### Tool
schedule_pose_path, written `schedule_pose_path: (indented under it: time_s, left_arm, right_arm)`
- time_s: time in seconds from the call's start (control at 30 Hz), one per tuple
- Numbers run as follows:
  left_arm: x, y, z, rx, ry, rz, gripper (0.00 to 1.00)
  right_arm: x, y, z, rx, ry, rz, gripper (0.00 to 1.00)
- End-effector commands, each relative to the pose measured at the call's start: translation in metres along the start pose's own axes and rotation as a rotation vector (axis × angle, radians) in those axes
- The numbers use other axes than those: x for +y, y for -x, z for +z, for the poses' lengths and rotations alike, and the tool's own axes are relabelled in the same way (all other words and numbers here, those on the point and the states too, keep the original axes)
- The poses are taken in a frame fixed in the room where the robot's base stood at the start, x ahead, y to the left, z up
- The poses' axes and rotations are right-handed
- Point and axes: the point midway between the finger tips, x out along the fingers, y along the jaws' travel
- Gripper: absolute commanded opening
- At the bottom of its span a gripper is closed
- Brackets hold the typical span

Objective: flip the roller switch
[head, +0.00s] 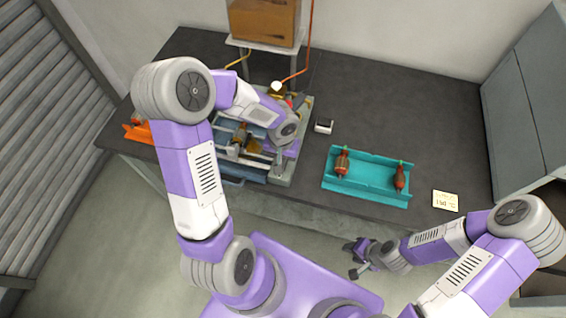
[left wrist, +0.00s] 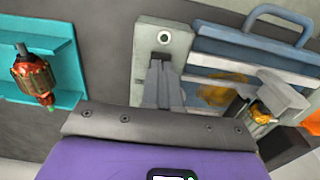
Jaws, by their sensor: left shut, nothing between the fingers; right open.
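The winding machine (head: 300,108) stands on the dark table, partly hidden under my left arm. A small white box with a dark face (head: 323,126) sits just right of it; I cannot tell whether this is the roller switch, and no switch shows clearly. My left gripper's fingers (left wrist: 163,82) are shut and empty over the machine's grey base, close to a corner with a round fitting (left wrist: 163,37). My right gripper (head: 357,260) is open and empty in front of the table edge, away from the machine.
A teal tray (head: 368,198) with two copper-wound armatures (head: 341,162) (head: 400,178) lies right of the machine. A blue part with a handle (left wrist: 270,45) adjoins the grey base. A brown box (head: 263,22) stands behind. The table's back right is clear.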

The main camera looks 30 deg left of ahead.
Motion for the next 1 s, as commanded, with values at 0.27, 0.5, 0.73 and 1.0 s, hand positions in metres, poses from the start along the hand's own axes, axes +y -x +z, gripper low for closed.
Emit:
schedule_pose_path:
  time_s: [0.27,0.5,0.73,1.0]
  left_arm:
    - [0.0000,0.0000,0.0000,0.000,0.000,0.000,0.00]
    - [0.0000,-0.0016,0.0000,0.000,0.000,0.000,0.00]
    - [0.0000,-0.0052,0.0000,0.000,0.000,0.000,0.00]
    - [-0.0001,-0.0090,0.0000,0.000,0.000,0.000,0.00]
  right_arm:
    - [0.0000,0.0000,0.0000,0.000,0.000,0.000,0.43]
    - [0.0006,-0.0016,-0.0001,0.000,0.000,0.000,0.43]
    - [0.0019,-0.0050,-0.0002,0.000,0.000,0.000,0.43]
    - [0.0033,-0.0088,-0.0004,0.000,0.000,0.000,0.43]
